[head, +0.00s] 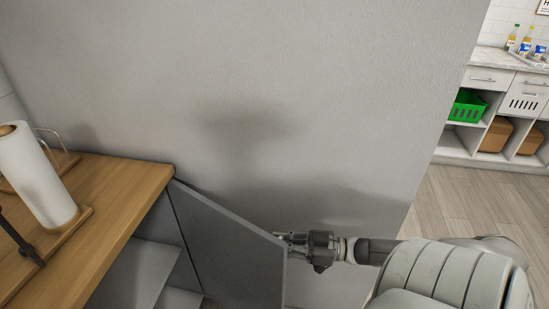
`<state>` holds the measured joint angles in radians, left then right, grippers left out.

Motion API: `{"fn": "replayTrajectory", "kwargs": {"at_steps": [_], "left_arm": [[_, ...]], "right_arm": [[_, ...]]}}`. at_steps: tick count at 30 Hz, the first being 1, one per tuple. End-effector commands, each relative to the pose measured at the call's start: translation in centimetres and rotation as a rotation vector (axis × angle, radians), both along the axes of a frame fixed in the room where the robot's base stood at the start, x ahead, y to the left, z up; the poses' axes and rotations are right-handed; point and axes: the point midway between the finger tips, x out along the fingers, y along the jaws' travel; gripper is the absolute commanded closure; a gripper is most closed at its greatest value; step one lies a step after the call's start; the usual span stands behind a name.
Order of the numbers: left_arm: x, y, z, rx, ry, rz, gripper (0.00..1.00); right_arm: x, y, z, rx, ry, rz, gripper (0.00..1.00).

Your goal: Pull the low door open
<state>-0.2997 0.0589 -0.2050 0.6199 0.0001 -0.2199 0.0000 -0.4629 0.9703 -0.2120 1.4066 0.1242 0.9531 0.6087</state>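The low door (230,243) is a grey panel below the wooden counter (105,205). It stands swung out from the cabinet front, so the open cabinet interior (145,270) with pale shelves shows at its left. My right gripper (285,239) is at the free outer edge of the door, near its top corner. Its fingertips are partly hidden by the door, and I cannot tell whether they are closed on it. My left gripper is not in view.
A plain grey wall (270,100) rises close behind the door and my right arm. A paper towel roll (38,180) on a wooden holder stands on the counter. At the far right, shelves hold a green basket (467,107) and brown boxes (496,135). Wood floor (470,205) is clear there.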

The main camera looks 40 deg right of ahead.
Motion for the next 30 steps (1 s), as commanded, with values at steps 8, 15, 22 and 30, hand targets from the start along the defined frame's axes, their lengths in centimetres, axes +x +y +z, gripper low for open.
{"fn": "replayTrajectory", "kwargs": {"at_steps": [8, 15, 22, 30], "left_arm": [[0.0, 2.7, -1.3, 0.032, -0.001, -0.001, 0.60], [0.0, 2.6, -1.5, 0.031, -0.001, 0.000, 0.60], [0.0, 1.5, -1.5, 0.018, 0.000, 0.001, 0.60], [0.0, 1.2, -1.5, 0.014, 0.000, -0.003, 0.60]], "right_arm": [[1.3, -3.2, -0.4, -0.002, 0.006, -0.004, 1.00], [1.7, -3.9, -0.2, -0.001, 0.004, -0.003, 1.00], [1.7, -3.9, -0.2, 0.000, 0.005, -0.003, 1.00], [1.7, -3.9, -0.1, 0.000, 0.004, -0.003, 0.66]]}}
